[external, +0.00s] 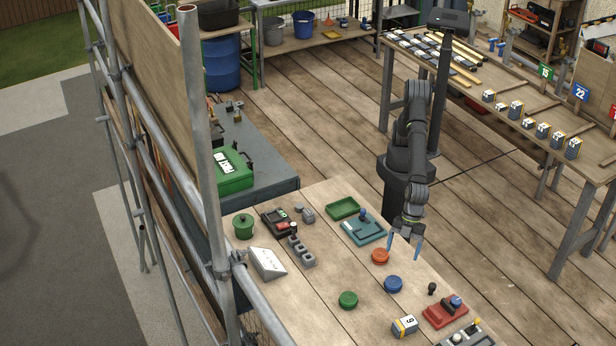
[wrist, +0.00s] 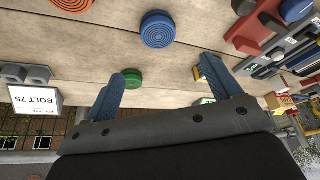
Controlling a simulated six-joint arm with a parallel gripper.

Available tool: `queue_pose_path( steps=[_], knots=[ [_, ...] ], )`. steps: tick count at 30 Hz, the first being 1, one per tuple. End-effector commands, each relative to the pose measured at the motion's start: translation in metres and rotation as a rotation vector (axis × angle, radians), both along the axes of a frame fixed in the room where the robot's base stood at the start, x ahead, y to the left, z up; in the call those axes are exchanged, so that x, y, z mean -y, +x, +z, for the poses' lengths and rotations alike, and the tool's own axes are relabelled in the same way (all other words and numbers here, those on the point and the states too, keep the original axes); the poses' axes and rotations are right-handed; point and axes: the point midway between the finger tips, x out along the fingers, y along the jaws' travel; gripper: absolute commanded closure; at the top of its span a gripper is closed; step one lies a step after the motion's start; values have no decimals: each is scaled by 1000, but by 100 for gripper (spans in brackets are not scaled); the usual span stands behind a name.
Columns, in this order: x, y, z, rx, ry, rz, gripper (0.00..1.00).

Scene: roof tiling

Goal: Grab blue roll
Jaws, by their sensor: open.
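The blue roll (external: 393,284), a short round disc, lies flat on the wooden bench. It also shows in the wrist view, top centre, with concentric rings on top (wrist: 157,29). An orange roll (external: 380,256) lies behind it and a green roll (external: 348,300) lies to its left. My gripper (external: 404,247) is above the bench near the orange roll, pointing down, its two blue fingers apart with nothing between them. In the wrist view my gripper (wrist: 162,65) is apart from the blue roll. One finger partly covers the green roll (wrist: 132,77).
A red tool tray (external: 445,312) and a box marked 6 (external: 404,326) stand in front and to the right. A teal tray (external: 364,228), a green tray (external: 343,208) and a white sign (external: 267,263) are left. Bare wood surrounds the blue roll.

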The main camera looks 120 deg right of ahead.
Motion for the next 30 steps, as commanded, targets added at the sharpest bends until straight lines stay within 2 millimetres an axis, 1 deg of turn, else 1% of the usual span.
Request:
queue_pose_path(
  steps=[1, 9, 12, 17, 20, 24, 27, 30],
  knots=[
    [-2, 4, -12, -2, -2, 0, 17],
    [-13, 20, -60, -1, -2, 1, 17],
    [-16, 24, -71, -1, -1, 1, 17],
    [-18, 27, -79, 1, 0, 1, 17],
    [-19, 30, -89, 0, -1, 2, 17],
    [-22, 36, -109, 0, -1, 2, 17],
    [-25, 40, -120, 0, 0, 2, 17],
    [-27, 42, -125, 2, 1, 2, 17]
  ],
)
